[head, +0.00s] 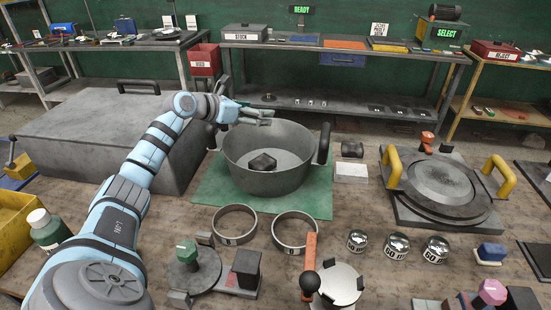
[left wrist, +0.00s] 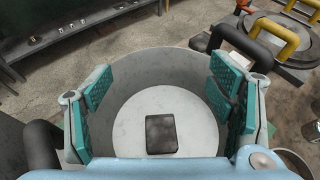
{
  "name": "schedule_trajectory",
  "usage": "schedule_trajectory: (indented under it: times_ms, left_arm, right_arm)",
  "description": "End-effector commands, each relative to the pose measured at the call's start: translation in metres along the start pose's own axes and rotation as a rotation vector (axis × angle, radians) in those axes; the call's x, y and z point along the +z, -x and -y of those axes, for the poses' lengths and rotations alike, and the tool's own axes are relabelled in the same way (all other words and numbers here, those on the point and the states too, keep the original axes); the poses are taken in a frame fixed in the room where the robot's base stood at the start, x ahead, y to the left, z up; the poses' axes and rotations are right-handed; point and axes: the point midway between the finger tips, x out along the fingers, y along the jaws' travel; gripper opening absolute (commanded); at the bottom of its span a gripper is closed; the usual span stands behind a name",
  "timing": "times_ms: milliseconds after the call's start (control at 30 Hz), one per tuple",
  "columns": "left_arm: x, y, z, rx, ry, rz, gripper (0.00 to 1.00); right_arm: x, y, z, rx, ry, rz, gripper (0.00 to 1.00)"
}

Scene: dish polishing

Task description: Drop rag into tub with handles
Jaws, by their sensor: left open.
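The tub with handles (head: 245,181) is a round grey metal pot with dark side handles, standing on a green mat (head: 211,193). The rag (head: 262,162) is a small dark folded pad lying on the tub's floor. In the left wrist view the rag (left wrist: 161,134) lies flat on the pale bottom, inside the tub's wall (left wrist: 165,68). My left gripper (head: 268,117) is over the far left rim of the tub. Its teal-padded fingers (left wrist: 165,105) are spread apart with nothing between them, above the rag. My right gripper is not in view.
A large grey box (head: 85,139) stands left of the tub. A dark block (head: 352,149) and a white block (head: 351,172) lie to its right, near a round lid plate with yellow handles (head: 438,187). Rings (head: 235,224) and small metal cups stand in front. Shelved benches line the back.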

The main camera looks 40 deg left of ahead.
Motion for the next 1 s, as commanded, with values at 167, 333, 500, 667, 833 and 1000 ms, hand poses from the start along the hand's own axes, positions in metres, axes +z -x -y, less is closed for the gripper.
schedule_trajectory:
  times_ms: [167, 333, 500, 667, 833, 1000]
  left_arm:
    - [0.044, 0.018, 0.000, 0.001, -0.002, 0.006, 0.76]
    - [0.069, 0.028, 0.000, 0.000, 0.000, 0.003, 0.76]
    - [0.072, 0.030, 0.000, 0.001, 0.000, -0.001, 0.76]
    - [0.072, 0.030, 0.000, 0.001, 0.000, 0.000, 0.76]
    - [0.072, 0.030, 0.000, 0.001, 0.000, 0.000, 0.76]
    - [0.071, 0.030, 0.000, 0.001, 0.000, 0.000, 0.76]
  right_arm:
    - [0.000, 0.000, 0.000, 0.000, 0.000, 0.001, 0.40]
    - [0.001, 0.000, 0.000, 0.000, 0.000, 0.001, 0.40]
    - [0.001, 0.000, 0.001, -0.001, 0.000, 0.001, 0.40]
    - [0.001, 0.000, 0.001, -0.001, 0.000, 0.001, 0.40]
    - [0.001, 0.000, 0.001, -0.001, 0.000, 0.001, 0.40]
    - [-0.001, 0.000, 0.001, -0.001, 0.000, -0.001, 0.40]
